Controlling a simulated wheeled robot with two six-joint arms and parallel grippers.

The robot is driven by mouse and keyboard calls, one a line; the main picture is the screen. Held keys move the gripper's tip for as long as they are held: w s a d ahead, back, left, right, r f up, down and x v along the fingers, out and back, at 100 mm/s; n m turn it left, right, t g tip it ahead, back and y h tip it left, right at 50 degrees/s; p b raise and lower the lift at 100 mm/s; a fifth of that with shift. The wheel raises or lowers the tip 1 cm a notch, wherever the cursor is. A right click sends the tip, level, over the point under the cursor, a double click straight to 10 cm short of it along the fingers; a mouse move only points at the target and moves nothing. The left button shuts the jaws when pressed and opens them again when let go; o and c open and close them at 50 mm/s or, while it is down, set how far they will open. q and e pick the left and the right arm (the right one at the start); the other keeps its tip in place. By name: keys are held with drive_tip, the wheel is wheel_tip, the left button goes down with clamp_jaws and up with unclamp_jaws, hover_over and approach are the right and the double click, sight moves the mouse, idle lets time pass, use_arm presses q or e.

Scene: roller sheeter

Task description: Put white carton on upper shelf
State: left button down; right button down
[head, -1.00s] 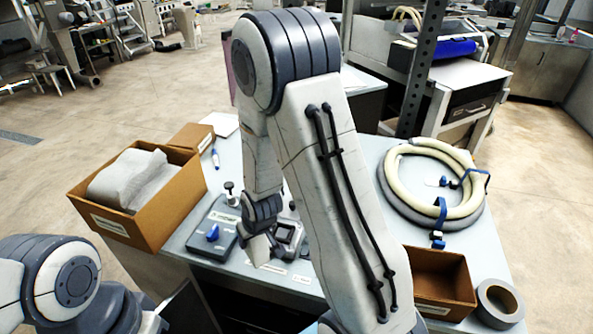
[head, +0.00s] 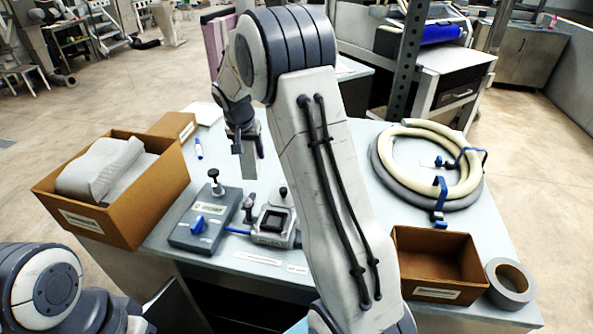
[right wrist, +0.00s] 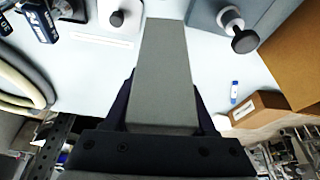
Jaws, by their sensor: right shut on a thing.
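The white carton (right wrist: 160,75), a long pale block looking grey in the wrist view, is between the two fingers of my right gripper (right wrist: 163,110). In the head view the carton (head: 248,160) hangs below my right gripper (head: 243,138), seemingly above the table and behind the grey devices. The gripper is shut on it. My right arm hides the middle of the table. The upper shelf cannot be made out; only a perforated grey post (head: 407,55) stands behind the table. My left gripper is out of view.
An open cardboard box (head: 145,222) with grey wrapping stands at the table's left. Two grey devices (head: 205,218) (head: 274,228) sit in front. Coiled hose (head: 378,165), a small open box (head: 437,294) and a tape roll (head: 510,283) lie right.

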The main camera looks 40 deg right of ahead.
drive_tip(key=shift+m, duration=0.7)
drive_tip(key=d+f+p, duration=0.2)
drive_tip(key=d+f, duration=0.1)
drive_tip(key=d, duration=0.1)
drive_tip(key=w+d+f+p, duration=0.1)
drive_tip(key=d+f+p, duration=0.1)
drive_tip(key=d, duration=0.3)
drive_tip(key=w+d+f+p, duration=0.1)
drive_tip(key=d+f+p, duration=0.2)
drive_tip(key=d+f, duration=0.1)
drive_tip(key=shift+d+f, duration=0.25)
drive_tip(key=shift+d, duration=0.2)
drive_tip(key=shift+w+f, duration=0.1)
drive_tip(key=shift+f, duration=0.65)
drive_tip(key=shift+c, duration=1.1)
unclamp_jaws()
drive_tip(key=shift+r, duration=0.1)
